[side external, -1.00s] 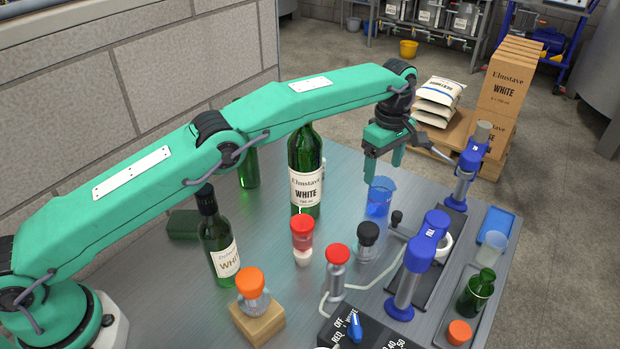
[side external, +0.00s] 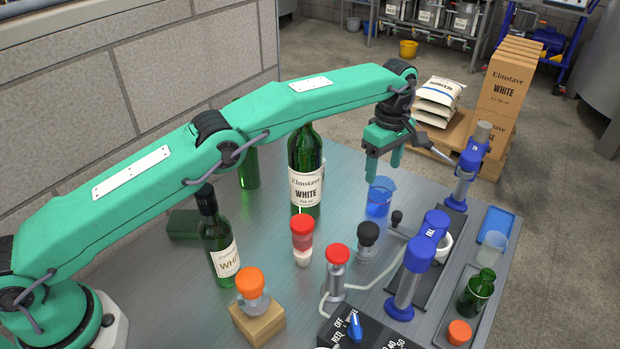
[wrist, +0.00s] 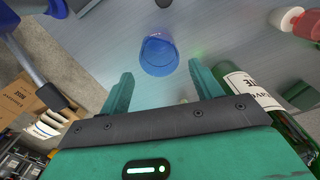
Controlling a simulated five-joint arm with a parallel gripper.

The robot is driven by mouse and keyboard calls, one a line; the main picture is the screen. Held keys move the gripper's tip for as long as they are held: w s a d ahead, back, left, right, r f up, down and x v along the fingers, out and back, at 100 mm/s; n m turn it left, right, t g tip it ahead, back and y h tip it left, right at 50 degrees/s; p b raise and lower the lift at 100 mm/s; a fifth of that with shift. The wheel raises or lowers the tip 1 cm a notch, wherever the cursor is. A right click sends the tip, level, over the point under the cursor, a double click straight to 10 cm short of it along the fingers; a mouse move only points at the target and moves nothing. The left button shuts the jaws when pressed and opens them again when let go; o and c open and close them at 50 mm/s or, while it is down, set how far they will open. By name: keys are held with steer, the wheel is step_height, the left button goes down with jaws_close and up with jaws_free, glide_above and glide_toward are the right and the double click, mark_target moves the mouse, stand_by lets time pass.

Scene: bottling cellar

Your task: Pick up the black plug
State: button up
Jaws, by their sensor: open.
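The black plug (side external: 368,230) is a round black cap seated on a small clear glass vessel on the metal table, in the side view. It stands between a red-capped vessel and a blue-headed device. My gripper (side external: 384,172) is open and empty, fingers pointing down, above and behind the plug, near the blue beaker (side external: 379,197). In the wrist view the beaker (wrist: 158,55) shows ahead between the open fingers of my gripper (wrist: 160,75). A small dark thing is cut off at the top edge there; I cannot tell whether it is the plug.
A tall green bottle (side external: 306,180) stands left of my gripper. Red-capped vessels (side external: 302,235) (side external: 337,265) stand near the plug. A blue-headed device (side external: 427,245) is at its right. A shorter bottle (side external: 218,240) and an orange-capped flask (side external: 250,285) are further left.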

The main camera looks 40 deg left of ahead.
steer(key=s+d+m, duration=0.1)
steer(key=m, duration=1.1)
glide_above(369, 227)
steer(key=w, duration=0.1)
steer(key=shift+d+r, duration=0.15)
steer(key=shift+r, duration=0.1)
steer(key=shift+s+f+m, duration=0.1)
steer(key=shift+s+m, duration=0.4)
steer(key=shift+s, duration=0.1)
steer(key=shift+w+f, duration=0.1)
steer(key=shift+f, duration=3.8)
steer(key=c, duration=1.1)
